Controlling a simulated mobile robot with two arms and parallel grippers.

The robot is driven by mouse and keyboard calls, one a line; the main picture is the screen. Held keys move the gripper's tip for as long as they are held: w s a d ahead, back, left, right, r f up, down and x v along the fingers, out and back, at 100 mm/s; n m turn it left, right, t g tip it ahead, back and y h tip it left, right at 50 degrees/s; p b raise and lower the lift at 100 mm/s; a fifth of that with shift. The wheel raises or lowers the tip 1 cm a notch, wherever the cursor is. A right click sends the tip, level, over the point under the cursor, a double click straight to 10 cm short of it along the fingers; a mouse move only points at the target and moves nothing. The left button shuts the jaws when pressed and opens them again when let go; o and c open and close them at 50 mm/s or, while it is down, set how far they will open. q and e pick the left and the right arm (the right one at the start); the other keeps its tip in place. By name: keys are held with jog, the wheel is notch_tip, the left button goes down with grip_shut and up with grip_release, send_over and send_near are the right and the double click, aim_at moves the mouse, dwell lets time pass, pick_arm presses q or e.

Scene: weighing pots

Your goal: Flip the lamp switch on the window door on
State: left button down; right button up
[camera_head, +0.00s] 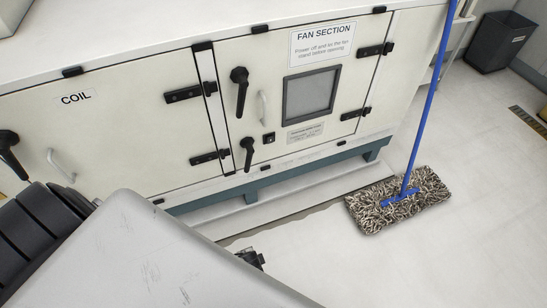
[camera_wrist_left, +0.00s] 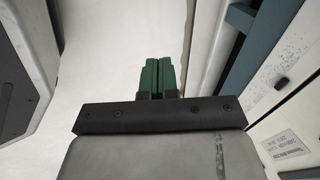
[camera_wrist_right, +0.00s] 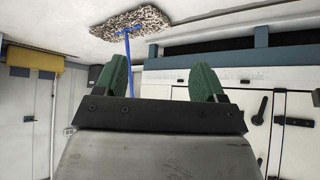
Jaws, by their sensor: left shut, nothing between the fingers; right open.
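The window door (camera_head: 352,78) of the fan section is closed, with a grey-framed window (camera_head: 310,93) in it. A small black switch (camera_head: 268,138) sits on this door, left of the small label plate and below the window; its position is too small to tell. My left gripper (camera_wrist_left: 159,76) shows its green fingers together and empty in the left wrist view, with the cabinet's lower edge to the right. My right gripper (camera_wrist_right: 162,80) has its green fingers wide apart, empty, with the cabinet beyond. Neither gripper's fingers can be made out in the head view.
Black handles (camera_head: 239,90) and a pale grip (camera_head: 263,108) stick out from the window door. The coil door (camera_head: 110,125) is left of it. A mop (camera_head: 420,195) with a blue pole stands at the right front. A dark bin (camera_head: 497,42) is farther back.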

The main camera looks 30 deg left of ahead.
pick_arm(q)
jog(key=w+m+t+y+b, duration=0.25)
jog(key=w+b, duration=0.35)
jog(key=w, duration=0.6)
pick_arm(e)
jog(key=w+a+r+t+y, duration=0.1)
jog(key=w+a+r+t, duration=0.1)
jog(key=w+r+t, duration=0.35)
pick_arm(q)
jog(key=w+r+n+t+y+b, duration=0.2)
jog(key=w+r+t+y+b, duration=0.3)
jog(key=r, duration=1.3)
jog(key=w+y+b, duration=0.3)
jog(key=w+b, duration=0.3)
jog(key=w, duration=0.3)
jog(key=shift+w+a+r, duration=0.2)
jog(key=shift+w, duration=0.15)
pick_arm(e)
notch_tip(320, 180, up, 24)
jog(key=w+a+t+y, duration=0.1)
jog(key=w+t+y, duration=0.1)
jog(key=t, duration=0.5)
jog(key=shift+w+a+f, duration=0.15)
jog(key=shift+w, duration=0.1)
